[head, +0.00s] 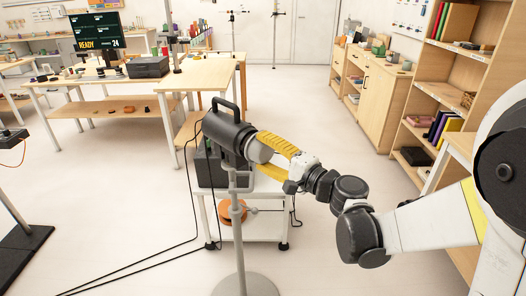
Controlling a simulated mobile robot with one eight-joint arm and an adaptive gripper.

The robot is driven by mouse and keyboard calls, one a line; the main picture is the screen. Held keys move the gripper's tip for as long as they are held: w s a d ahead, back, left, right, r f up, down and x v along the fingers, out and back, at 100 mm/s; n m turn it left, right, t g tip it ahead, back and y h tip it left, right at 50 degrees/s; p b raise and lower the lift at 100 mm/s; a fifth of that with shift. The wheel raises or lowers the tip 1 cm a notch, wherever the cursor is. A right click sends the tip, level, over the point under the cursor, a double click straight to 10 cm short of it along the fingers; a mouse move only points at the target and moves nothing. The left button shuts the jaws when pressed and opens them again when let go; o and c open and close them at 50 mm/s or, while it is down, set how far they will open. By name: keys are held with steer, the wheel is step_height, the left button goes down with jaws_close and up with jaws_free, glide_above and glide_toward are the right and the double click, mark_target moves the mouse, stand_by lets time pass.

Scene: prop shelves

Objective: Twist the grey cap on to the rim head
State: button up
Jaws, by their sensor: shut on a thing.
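The rim head (226,132) is a black cylinder with a handle on top, held on a grey stand (238,225) with a round base. Its front end points right and slightly down. The grey cap (259,151) is a short light-grey round piece at that front end, in line with it. I cannot tell whether it touches the head or is seated on it. My gripper (262,152), with yellow fingers, reaches in from the right and is shut on the cap. The fingers hide part of the cap's side.
A low white cart (262,206) with a dark box and an orange reel stands behind the stand. Black cables run across the floor at left. Wooden tables (110,86) stand behind, and shelves (462,85) line the right.

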steer(key=shift+x, duration=0.95)
stand_by(2.7)
steer(key=shift+b, duration=0.3)
steer(key=shift+m, duration=1.5)
steer(key=shift+m, duration=0.7)
steer(key=shift+r+m, duration=0.1)
steer(key=shift+m, duration=0.7)
steer(key=shift+a+m, duration=0.1)
steer(key=shift+m, duration=1.4)
